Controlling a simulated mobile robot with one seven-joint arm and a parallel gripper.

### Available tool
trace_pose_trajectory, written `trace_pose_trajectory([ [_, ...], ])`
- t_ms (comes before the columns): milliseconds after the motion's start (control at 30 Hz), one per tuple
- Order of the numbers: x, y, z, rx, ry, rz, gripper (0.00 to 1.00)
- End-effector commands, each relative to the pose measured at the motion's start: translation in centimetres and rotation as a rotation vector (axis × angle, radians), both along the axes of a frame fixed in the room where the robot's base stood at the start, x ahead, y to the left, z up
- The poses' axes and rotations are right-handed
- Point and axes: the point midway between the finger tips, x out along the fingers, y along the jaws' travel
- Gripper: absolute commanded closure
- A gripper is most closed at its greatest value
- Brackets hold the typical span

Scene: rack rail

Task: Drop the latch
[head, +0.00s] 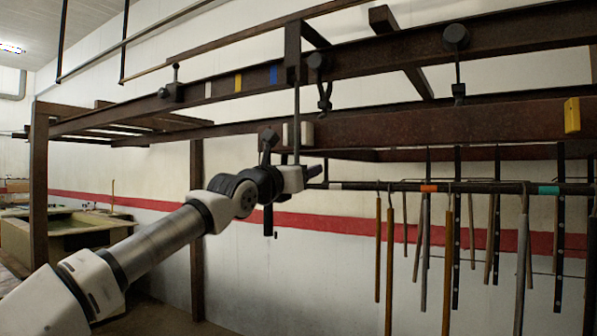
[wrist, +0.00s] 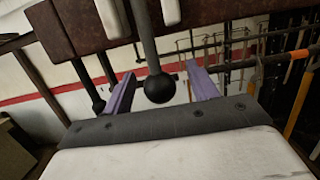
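A dark rod ending in a black ball knob (wrist: 160,88) hangs down in the middle of the wrist view. It looks like a latch handle, but I cannot be sure. My gripper (wrist: 161,76) is open, its two purple fingers standing apart on either side of the knob, with visible gaps. In the head view my gripper (head: 314,171) is below the dark carriage block with two pale pads (head: 298,133). The knob is hard to make out there, and the latch mechanism above is not clearly visible.
Brown steel rails (head: 400,125) run overhead. To the right, a dark hanging bar (head: 460,187) carries several long rods and hooks close to my gripper. A brown post (head: 197,230) stands behind my arm. A basin (head: 70,235) is at far left.

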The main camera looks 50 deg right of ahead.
Motion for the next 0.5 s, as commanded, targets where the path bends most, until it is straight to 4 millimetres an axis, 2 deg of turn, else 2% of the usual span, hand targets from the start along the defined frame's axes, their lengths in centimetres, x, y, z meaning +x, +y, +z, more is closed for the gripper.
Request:
trace_pose_trajectory([
  [267, 0.0, 0.2, -0.1, 0.000, 0.000, 0.000, 0.42],
  [500, -0.2, 2.8, -0.4, -0.001, 0.000, 0.001, 0.42],
])
